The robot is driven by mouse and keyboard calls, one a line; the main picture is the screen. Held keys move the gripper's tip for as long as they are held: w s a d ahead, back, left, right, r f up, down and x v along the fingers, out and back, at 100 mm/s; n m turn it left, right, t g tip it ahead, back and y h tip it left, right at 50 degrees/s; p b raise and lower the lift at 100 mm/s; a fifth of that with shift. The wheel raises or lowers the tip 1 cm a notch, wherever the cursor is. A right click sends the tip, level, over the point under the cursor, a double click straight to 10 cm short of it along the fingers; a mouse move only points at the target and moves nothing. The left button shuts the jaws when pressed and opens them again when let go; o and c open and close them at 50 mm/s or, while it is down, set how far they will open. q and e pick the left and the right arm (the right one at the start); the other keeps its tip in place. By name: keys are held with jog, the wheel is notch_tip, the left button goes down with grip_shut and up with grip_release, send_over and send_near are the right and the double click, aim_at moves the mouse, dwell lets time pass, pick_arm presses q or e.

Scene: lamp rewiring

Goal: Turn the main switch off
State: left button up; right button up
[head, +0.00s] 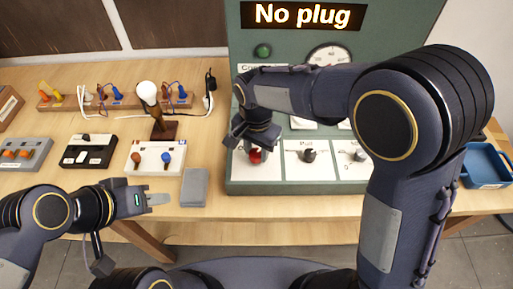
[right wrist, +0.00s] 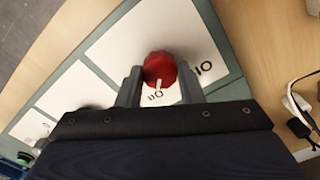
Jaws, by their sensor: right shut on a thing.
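The main switch is a red rotary knob (head: 257,156) on a white plate at the lower left of the green panel. It also shows in the right wrist view (right wrist: 160,68), with a white pointer line towards a partly hidden black label that seems to read "On". My right gripper (head: 252,141) is at the knob. In the right wrist view its two fingers (right wrist: 158,85) stand on either side of the knob, shut on it. My left gripper (head: 158,199) is over the table's front edge, away from the panel, holding nothing visible; its finger gap is not clear.
The panel display (head: 303,15) reads "No plug". Black knobs (head: 309,155) sit right of the switch. A lamp with a bulb (head: 148,94), switch boxes (head: 88,151) and a grey block (head: 194,187) stand left of the panel. A blue tray (head: 487,166) is at the right.

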jog(key=shift+n, duration=0.3)
jog(key=n, duration=0.3)
jog(key=shift+n, duration=0.4)
jog(key=n, duration=0.4)
jog(key=shift+n, duration=0.3)
jog(key=n, duration=0.4)
jog(key=shift+n, duration=0.3)
jog(key=n, duration=0.4)
jog(key=shift+a, duration=0.1)
jog(key=o, duration=1)
jog(key=shift+c, duration=0.2)
